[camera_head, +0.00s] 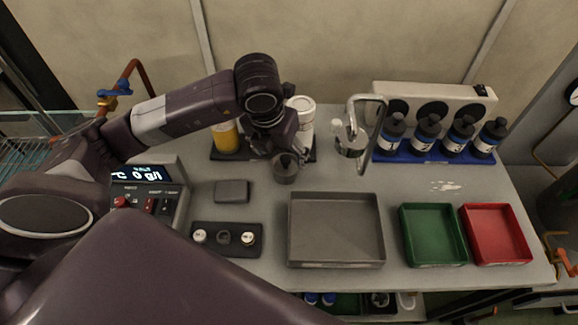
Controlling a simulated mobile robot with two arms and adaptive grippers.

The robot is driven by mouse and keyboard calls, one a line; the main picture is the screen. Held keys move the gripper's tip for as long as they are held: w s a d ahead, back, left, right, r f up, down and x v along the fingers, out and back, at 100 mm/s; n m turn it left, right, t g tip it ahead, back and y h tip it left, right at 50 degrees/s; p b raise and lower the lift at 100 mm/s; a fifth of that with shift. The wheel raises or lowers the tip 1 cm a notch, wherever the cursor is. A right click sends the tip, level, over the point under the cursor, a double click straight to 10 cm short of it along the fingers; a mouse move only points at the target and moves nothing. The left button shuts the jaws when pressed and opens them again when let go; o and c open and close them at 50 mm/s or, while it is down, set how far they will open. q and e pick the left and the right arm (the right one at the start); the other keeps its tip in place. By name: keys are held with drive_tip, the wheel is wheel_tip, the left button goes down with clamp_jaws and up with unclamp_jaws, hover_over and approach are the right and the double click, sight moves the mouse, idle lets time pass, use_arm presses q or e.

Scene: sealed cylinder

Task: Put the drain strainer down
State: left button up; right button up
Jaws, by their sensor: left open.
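A small dark grey metal cup (285,173), which looks like the drain strainer, stands on the grey table behind the large grey tray. My left gripper (283,152) reaches down from above, with its fingers right at the top of the cup. The gripper is open; its dark fingers overlap the cup's top, and I cannot tell whether they touch it. Part of the cup's rim is hidden. My right gripper is not in view.
An orange-yellow cylinder (226,137) and a white bottle (304,125) stand beside the gripper. A bent metal stand (378,118) is to the right. The grey tray (336,262), green tray (433,262) and red tray (496,262) line the front. Table between cup and stand is clear.

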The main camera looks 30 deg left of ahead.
sight(286, 167)
use_arm(q)
drive_tip(key=shift+f, duration=0.55)
drive_tip(key=p+x, duration=0.2)
drive_tip(key=x, duration=0.3)
drive_tip(key=shift+w+d+f, duration=0.15)
drive_tip(key=shift+w+f, duration=0.15)
drive_tip(key=shift+f, duration=0.05)
drive_tip(key=c, duration=1.4)
drive_tip(key=shift+r, duration=0.15)
